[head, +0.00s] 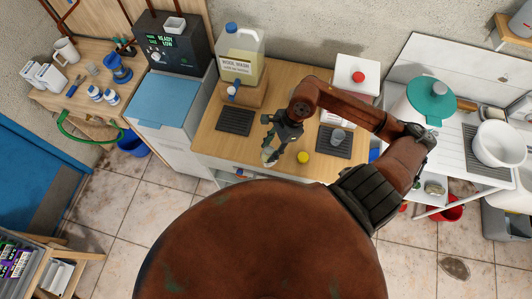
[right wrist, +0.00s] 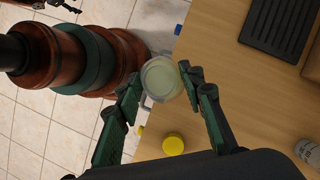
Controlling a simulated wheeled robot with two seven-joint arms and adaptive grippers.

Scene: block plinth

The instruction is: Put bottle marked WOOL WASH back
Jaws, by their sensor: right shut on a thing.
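The bottle marked WOOL WASH (head: 241,58) is a large clear jug of pale yellow liquid with a blue cap and a white label. It stands upright on a brown block plinth (head: 251,97) at the back of the wooden table. My right gripper (head: 271,151) is shut on a small clear cup (head: 269,156), near the table's front edge and apart from the bottle. In the right wrist view the cup (right wrist: 160,79) sits between the fingertips (right wrist: 161,84) and looks pale yellow-green inside. My left gripper is not in view.
A yellow cap (head: 303,157) lies right of the cup. Dark ribbed mats (head: 235,121) lie left and right on the table (head: 208,138). A small white bottle with a blue top (head: 232,91) is by the plinth.

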